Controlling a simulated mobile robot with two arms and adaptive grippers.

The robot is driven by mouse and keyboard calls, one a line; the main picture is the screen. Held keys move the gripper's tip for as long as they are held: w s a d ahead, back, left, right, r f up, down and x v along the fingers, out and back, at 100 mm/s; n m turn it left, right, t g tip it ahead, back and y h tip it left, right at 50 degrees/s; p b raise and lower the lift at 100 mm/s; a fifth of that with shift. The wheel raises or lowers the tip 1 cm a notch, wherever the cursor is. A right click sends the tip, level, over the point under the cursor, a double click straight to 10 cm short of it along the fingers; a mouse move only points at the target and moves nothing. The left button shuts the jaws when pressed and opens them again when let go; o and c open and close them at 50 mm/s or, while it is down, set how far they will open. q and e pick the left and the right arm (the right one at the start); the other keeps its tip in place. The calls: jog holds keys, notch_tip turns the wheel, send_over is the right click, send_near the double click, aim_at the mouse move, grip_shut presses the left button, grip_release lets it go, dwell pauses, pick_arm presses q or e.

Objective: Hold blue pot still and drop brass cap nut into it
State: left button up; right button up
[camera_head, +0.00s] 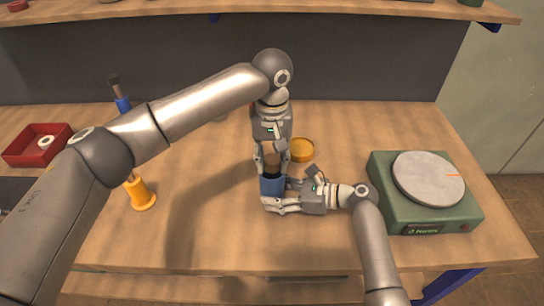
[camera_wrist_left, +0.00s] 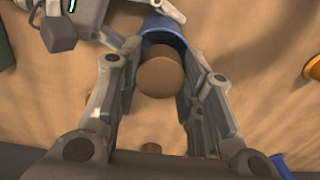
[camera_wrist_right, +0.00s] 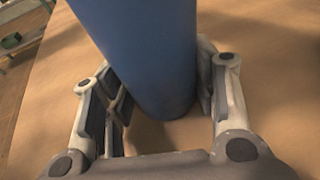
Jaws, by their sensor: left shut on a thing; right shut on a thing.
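The blue pot (camera_head: 272,187) stands on the wooden table near the middle. My right gripper (camera_head: 276,200) is shut on it from the right, and its fingers lie on either side of the blue wall (camera_wrist_right: 140,50) in the right wrist view. My left gripper (camera_head: 272,165) points down directly above the pot and is shut on the brass cap nut (camera_head: 272,157), a brownish round piece. In the left wrist view the nut (camera_wrist_left: 160,77) sits between the fingers, over the pot's blue rim (camera_wrist_left: 165,38). The pot's inside is mostly hidden by the nut and fingers.
A yellow round dish (camera_head: 301,150) lies just right of my left gripper. A green scale (camera_head: 425,213) with a grey round plate stands at the right. A red tray (camera_head: 20,152) with a white ring and an orange stand (camera_head: 141,194) are at the left.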

pick_arm(q)
jog(key=shift+f, duration=0.15)
jog(key=o, duration=1.3)
dwell(0.3)
jog(key=shift+r, duration=2.55)
pick_arm(e)
jog(key=o, duration=0.9)
